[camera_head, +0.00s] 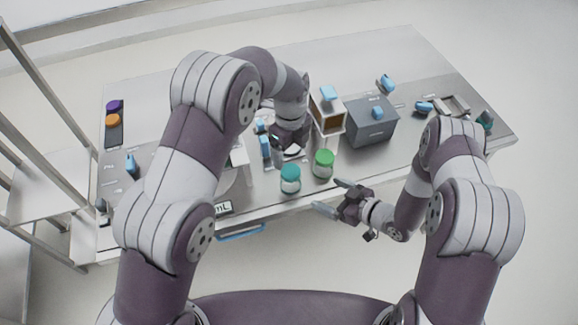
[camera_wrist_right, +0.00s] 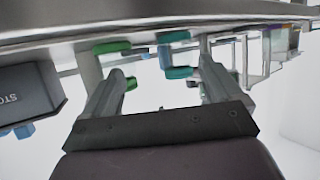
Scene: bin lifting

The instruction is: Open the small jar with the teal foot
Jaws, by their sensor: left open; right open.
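A small jar with a teal lid (camera_head: 290,172) and pale body stands upright near the table's front edge. Its foot is not clear in the head view. In the right wrist view, which appears upside down, teal bands (camera_wrist_right: 178,72) show between my fingers. A second small jar with a green lid (camera_head: 323,157) stands just right of it. My left gripper (camera_head: 283,148) points down behind the jars, apart from them; its fingertips are partly hidden. My right gripper (camera_head: 330,196) is open and empty in front of the table edge, right of the teal jar. It also shows in the wrist view (camera_wrist_right: 158,80).
A dark panel (camera_head: 114,132) with purple and orange pieces is at far left. A blue handle (camera_head: 241,232) juts from the front edge. A metal frame stands left.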

